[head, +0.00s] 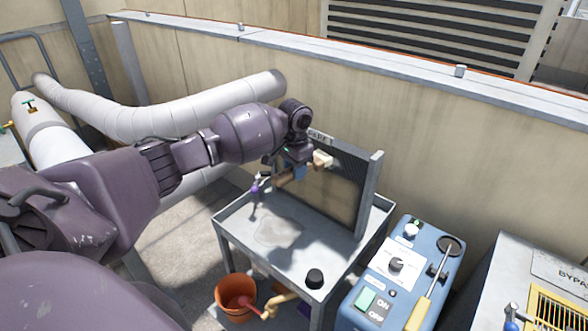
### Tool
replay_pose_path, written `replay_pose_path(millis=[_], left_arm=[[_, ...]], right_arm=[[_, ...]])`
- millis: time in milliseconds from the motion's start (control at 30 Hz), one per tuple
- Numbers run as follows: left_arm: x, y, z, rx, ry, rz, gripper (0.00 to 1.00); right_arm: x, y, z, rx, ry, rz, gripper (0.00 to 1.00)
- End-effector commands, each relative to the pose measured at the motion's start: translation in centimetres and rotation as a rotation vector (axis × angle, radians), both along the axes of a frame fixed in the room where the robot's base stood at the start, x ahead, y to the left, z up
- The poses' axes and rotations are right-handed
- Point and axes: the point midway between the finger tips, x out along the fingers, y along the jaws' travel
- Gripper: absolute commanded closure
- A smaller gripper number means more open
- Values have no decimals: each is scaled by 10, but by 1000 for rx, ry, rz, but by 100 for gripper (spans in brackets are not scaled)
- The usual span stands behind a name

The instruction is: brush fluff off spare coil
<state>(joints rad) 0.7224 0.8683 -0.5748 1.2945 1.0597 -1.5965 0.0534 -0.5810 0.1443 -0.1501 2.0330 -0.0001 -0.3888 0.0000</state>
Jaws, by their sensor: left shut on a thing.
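The spare coil (345,205) stands upright in a grey frame on a grey metal cart (285,268), under a partly hidden label plate (320,137). Its face is pale tan over the middle and lower part, and darker along the top and right. My left gripper (297,168) reaches in from the left, in front of the coil's upper left. It is shut on a brush (288,179) with a brown handle and a pale head at the coil face. I cannot tell whether the head touches the face. My right gripper is out of view.
A purple-handled tool (255,188) is at the cart's left edge; a black knob-like object (314,278) is near its front. An orange bucket (236,297) stands below. A blue switch box (402,275) and a grey cabinet (535,285) are right. White pipes (160,122) run behind my arm.

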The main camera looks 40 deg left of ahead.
Motion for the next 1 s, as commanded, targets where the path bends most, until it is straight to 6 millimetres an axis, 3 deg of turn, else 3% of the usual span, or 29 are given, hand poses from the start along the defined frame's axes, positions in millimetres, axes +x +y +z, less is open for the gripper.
replay_pose_path(millis=[700,1000], left_arm=[[-2,-1,-40,-1,1,-1,95],[-1,0,-32,-1,-2,0,95]], right_arm=[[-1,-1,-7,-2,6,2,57],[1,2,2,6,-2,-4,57]])
